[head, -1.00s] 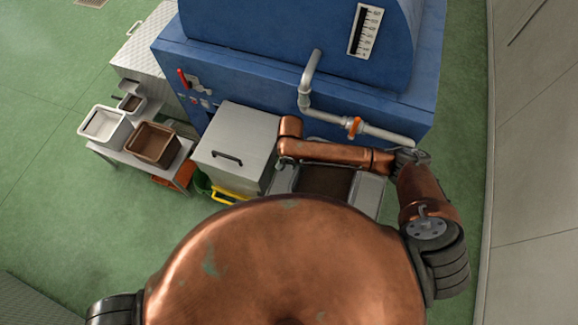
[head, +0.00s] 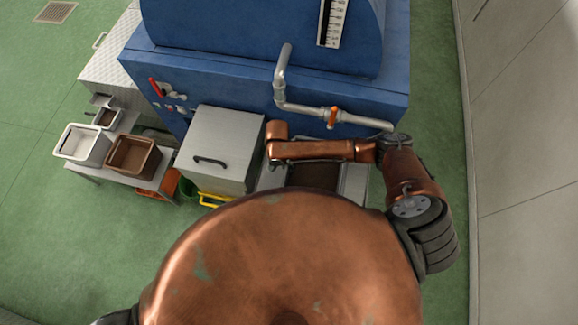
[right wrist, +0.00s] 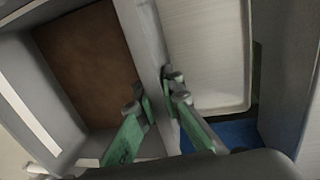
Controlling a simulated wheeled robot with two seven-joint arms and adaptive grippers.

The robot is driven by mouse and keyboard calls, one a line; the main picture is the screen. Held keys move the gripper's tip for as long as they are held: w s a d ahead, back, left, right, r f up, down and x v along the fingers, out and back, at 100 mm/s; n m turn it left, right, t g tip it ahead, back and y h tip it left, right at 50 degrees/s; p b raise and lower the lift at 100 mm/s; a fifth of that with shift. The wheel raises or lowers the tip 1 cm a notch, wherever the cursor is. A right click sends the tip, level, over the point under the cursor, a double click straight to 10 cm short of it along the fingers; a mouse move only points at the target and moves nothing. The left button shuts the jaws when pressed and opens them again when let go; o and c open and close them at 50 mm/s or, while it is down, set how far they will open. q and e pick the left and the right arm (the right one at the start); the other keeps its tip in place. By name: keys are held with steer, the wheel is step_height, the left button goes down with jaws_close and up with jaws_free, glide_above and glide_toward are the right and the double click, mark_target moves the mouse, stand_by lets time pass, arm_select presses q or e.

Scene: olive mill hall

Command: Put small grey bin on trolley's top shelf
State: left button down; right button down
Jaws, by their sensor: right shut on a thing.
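My right gripper (right wrist: 162,108) has its green fingers closed on the thin grey wall of a bin. I take this as the small grey bin (right wrist: 152,40); a brown area shows inside it. In the head view a brown-bottomed opening with grey sides (head: 354,182) shows just beyond my body, partly covered by my right arm. The fingertips are hidden there. At the left stands a low metal stand (head: 88,176) with bins on it; I cannot tell whether it is the trolley. My left gripper is not in view.
A steel box with a black handle (head: 222,140) stands left of my right wrist. The blue machine (head: 250,75), with a pipe and orange valve (head: 333,117), blocks the far side. Green floor is free at left.

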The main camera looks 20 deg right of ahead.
steer(key=c, duration=2.1)
jaws_free()
steer(key=r, duration=0.4)
steer(key=a+r, duration=0.1)
steer(key=r, duration=0.3)
steer(key=w+r+b, duration=0.1)
steer(key=r, duration=0.3)
steer(key=shift+a, duration=0.3)
